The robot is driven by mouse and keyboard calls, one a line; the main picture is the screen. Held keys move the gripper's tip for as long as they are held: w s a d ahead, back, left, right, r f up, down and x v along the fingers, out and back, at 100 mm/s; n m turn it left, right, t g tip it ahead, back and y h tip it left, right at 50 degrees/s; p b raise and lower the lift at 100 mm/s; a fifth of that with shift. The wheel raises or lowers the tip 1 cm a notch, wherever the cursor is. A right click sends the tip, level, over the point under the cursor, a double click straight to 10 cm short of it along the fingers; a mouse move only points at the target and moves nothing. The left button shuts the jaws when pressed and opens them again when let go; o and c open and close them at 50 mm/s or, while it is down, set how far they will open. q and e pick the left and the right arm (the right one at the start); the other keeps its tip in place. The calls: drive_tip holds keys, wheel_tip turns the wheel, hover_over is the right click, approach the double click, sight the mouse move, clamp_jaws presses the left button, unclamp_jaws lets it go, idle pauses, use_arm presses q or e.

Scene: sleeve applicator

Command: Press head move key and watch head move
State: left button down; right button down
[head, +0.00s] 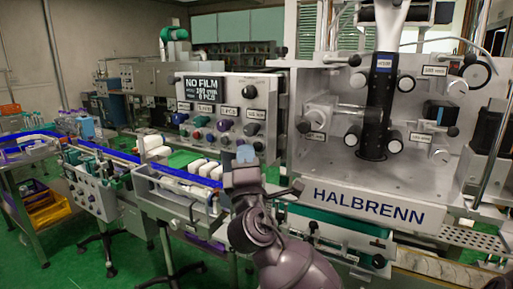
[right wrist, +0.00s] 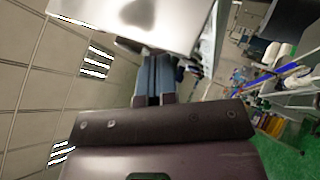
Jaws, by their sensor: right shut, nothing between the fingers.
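The control panel (head: 225,115) has a dark display reading "NO FILM" (head: 199,88) and several coloured knobs and buttons. The small labels are too blurred for me to tell which is the head move key. The applicator head, a dark vertical column (head: 380,105), stands inside the machine marked HALBRENN (head: 368,206). My right gripper (head: 246,155) is shut and empty, pointing up just in front of the panel's lower right part. In the right wrist view its fingers (right wrist: 154,75) lie below a pale metal surface (right wrist: 135,20); contact cannot be told. My left gripper is out of view.
A blue-edged conveyor (head: 105,152) with white packs (head: 157,147) runs in from the left below the panel. A cart with a yellow bin (head: 48,210) stands at far left. Green floor (head: 75,262) is open at lower left. The machine fills the right side.

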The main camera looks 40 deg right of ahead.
drive_tip(key=shift+d, duration=0.1)
idle(0.6)
drive_tip(key=shift+w+d, duration=0.15)
drive_tip(key=shift+d, duration=0.2)
drive_tip(key=shift+w+d, duration=0.2)
drive_tip(key=shift+d, duration=0.15)
idle(0.8)
drive_tip(key=shift+a, duration=0.1)
drive_tip(key=shift+s+a, duration=0.35)
drive_tip(key=shift+a, duration=0.3)
drive_tip(key=shift+s+a, duration=0.3)
drive_tip(key=shift+a, duration=0.5)
drive_tip(key=shift+s+a, duration=0.35)
drive_tip(key=shift+a, duration=0.4)
drive_tip(key=shift+s+a, duration=0.3)
drive_tip(key=shift+a, duration=0.5)
